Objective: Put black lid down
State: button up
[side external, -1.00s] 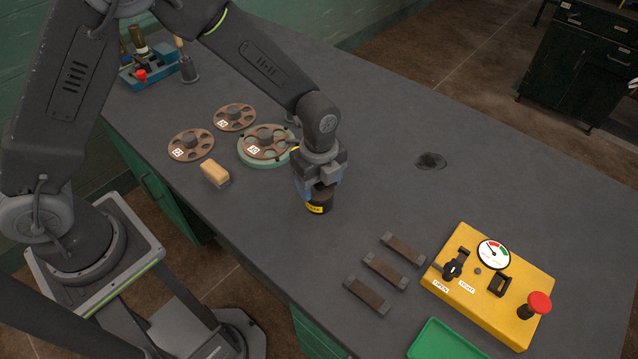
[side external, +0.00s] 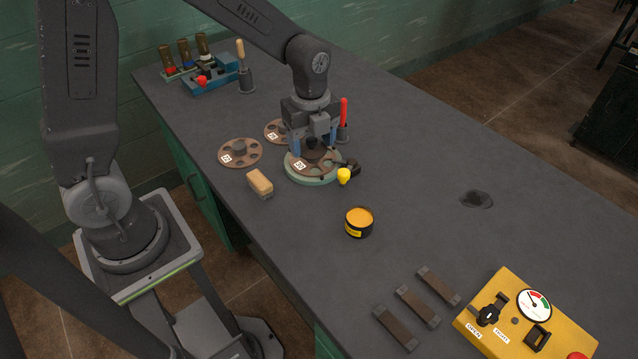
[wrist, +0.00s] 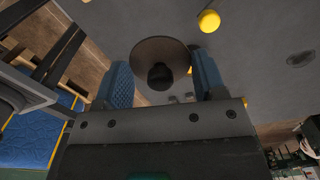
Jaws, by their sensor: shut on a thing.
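My gripper (side external: 312,145) points down above a round pale-green fixture (side external: 318,181) that bears a brown holed disc (side external: 312,163). Its blue fingers are shut on a dark round piece, the black lid (side external: 315,146), largely hidden by the fingers. In the wrist view the lid (wrist: 160,55) appears as a plain dark disc with a round knob between the blue fingers (wrist: 160,83). I cannot tell whether it touches the brown disc.
A black lever with a yellow ball (side external: 344,176) sits at the fixture's right, and a red-handled tool (side external: 343,115) behind it. Brown discs (side external: 240,152) and a wooden-backed brush (side external: 260,184) lie left. Dark bars (side external: 416,306) and a yellow control box (side external: 530,312) are front right.

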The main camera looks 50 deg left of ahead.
jog(key=s+a+f+n, duration=0.3)
jog(key=s+a+n, duration=0.1)
jog(key=s+a, duration=0.4)
send_over(298, 224)
notch_tip(298, 224, down, 7)
jog(key=shift+a+f, duration=0.1)
jog(key=shift+f, duration=1.95)
jog(key=shift+f, duration=0.1)
jog(key=o, duration=0.9)
